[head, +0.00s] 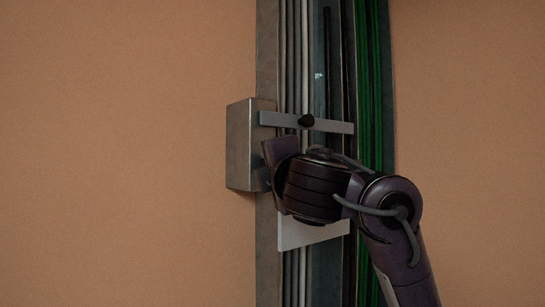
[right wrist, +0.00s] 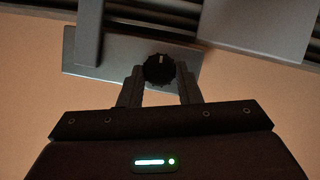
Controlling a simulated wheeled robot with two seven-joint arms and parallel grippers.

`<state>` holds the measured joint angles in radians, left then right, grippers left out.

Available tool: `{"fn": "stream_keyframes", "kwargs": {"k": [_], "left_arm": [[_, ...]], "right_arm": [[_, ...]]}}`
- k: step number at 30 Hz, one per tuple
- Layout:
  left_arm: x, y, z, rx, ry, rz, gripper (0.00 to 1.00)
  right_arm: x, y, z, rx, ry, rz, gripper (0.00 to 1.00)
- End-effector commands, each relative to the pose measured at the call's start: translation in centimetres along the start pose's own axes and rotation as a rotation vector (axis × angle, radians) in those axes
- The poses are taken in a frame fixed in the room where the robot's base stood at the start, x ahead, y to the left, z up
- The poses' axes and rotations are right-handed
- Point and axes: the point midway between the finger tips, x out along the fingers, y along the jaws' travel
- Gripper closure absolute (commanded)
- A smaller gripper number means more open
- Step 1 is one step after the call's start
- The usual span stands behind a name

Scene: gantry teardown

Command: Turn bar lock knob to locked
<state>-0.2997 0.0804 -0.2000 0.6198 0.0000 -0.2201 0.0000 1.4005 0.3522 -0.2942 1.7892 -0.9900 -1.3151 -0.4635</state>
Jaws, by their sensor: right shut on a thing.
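A black round knob (right wrist: 158,70) with a pale mark sits on a grey metal plate (right wrist: 100,55) in the right wrist view. The mark points toward the top of that picture. My right gripper (right wrist: 160,85) has one finger on each side of the knob and is shut on it. In the head view my right gripper (head: 272,165) is beside the metal box (head: 240,145), and my wrist hides its fingertips and the held knob. Another black knob (head: 307,121) shows uncovered on a flat horizontal bar (head: 335,126) above my wrist. My left gripper is not in view.
Vertical rails with grey cables (head: 290,60) and green cables (head: 376,80) run behind my wrist. A pale plate (head: 300,235) shows below it. Plain tan wall (head: 120,150) lies on both sides, with free room in front.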

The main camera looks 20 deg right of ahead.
Motion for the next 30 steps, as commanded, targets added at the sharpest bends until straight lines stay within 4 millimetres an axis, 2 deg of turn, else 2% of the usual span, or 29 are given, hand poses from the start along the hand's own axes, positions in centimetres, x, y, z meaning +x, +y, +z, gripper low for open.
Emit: {"fn": "stream_keyframes", "kwargs": {"k": [6,20,21,26,30], "left_arm": [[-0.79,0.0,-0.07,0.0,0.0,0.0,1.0],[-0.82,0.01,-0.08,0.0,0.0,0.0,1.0],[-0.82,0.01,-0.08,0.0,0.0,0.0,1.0],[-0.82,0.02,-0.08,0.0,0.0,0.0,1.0],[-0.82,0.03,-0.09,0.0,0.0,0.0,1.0]], "right_arm": [[0.01,0.15,0.02,0.048,0.001,-0.019,0.92],[0.0,0.04,0.03,0.059,-0.001,-0.024,0.92],[0.0,0.04,0.03,0.059,-0.001,-0.024,0.67],[0.0,0.04,0.02,0.058,0.0,-0.024,0.48],[0.0,0.05,0.01,0.057,0.0,-0.023,0.48]]}}
